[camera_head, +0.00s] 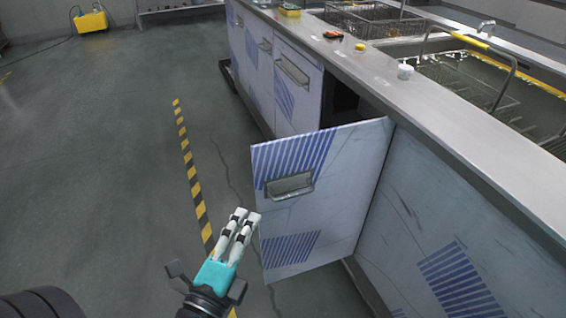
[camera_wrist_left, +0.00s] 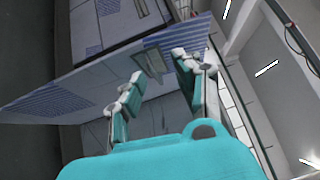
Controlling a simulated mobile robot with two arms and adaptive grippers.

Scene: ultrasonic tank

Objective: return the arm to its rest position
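My left gripper (camera_head: 246,216) comes in at the bottom of the head view, just left of an open white cabinet door (camera_head: 336,185) with blue stripes. Its white fingers point up toward the door's free edge and look close together from here. The left wrist view shows the fingers (camera_wrist_left: 158,66) apart with nothing between them, so the gripper is open and empty. The door handle (camera_head: 289,187) is a little above and right of the fingertips. It also shows beyond the fingers in the wrist view (camera_wrist_left: 150,62). I cannot tell whether the gripper touches the door. My right gripper is out of view.
The door sticks out from the steel counter (camera_head: 420,105) into the aisle. Baskets (camera_head: 372,20) and a tank (camera_head: 480,85) are set in the counter. A yellow case (camera_head: 90,22) stands far left. The floor (camera_head: 100,170) left of the striped tape (camera_head: 188,160) is mostly clear.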

